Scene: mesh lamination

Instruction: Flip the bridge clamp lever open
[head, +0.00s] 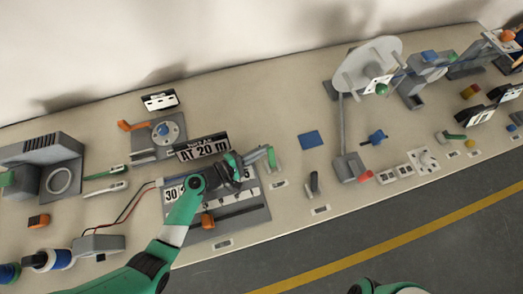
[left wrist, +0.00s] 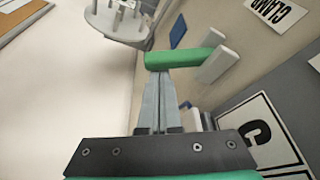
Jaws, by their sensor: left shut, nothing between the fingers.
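The clamp lever appears as a green bar (left wrist: 185,59) right at my left fingertips in the left wrist view, lying crosswise beside pale grey uprights (left wrist: 217,64). In the head view a small green piece (head: 271,156) shows at the end of my left gripper (head: 262,153). My left gripper, also in the left wrist view (left wrist: 157,76), is shut with nothing between its fingers. Its tips are touching or very close to the green bar; I cannot tell which. The lever's pivot is not clear. Only part of my right arm shows at the bottom of the head view; its gripper is not visible.
Under my left arm is a grey fixture board (head: 243,222) with printed labels and an orange handle (head: 207,220). A blue square (head: 311,139) lies to its right. A round grey stand (head: 366,66) rises farther right. The table's front edge is near the board.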

